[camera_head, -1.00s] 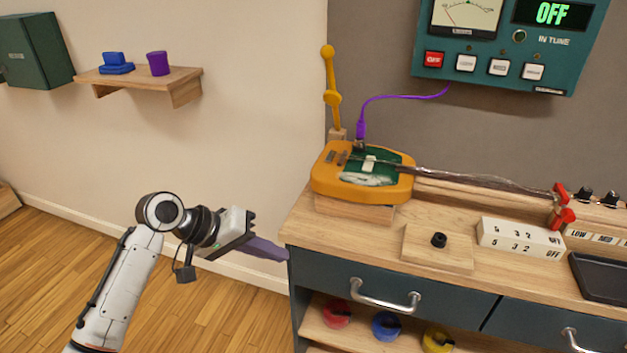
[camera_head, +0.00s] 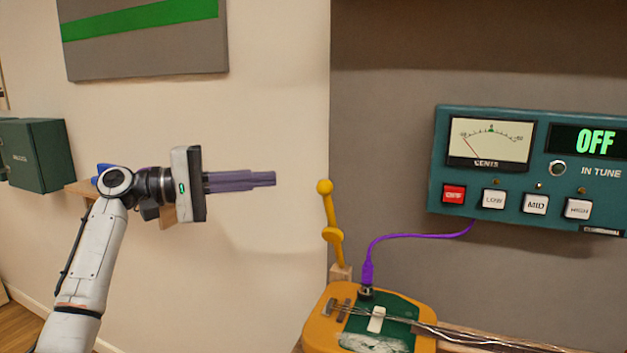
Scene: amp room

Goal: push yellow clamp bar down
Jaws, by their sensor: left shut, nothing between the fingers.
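The yellow clamp bar (camera_head: 331,225) stands nearly upright on a small wooden block, with a round knob at its top. It is just behind the yellow instrument body (camera_head: 325,318), whose lower part is cut off by the picture's edge. My left gripper (camera_head: 274,179) is shut and empty. Its purple fingers point right, at about the height of the bar's knob in the picture, with a gap between the fingertips and the bar. My right gripper is not in view.
A purple cable (camera_head: 420,236) runs from a plug beside the bar to the teal tuner panel (camera_head: 500,168), which reads OFF. A green box (camera_head: 35,155) and a wooden shelf (camera_head: 80,190) are on the left wall.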

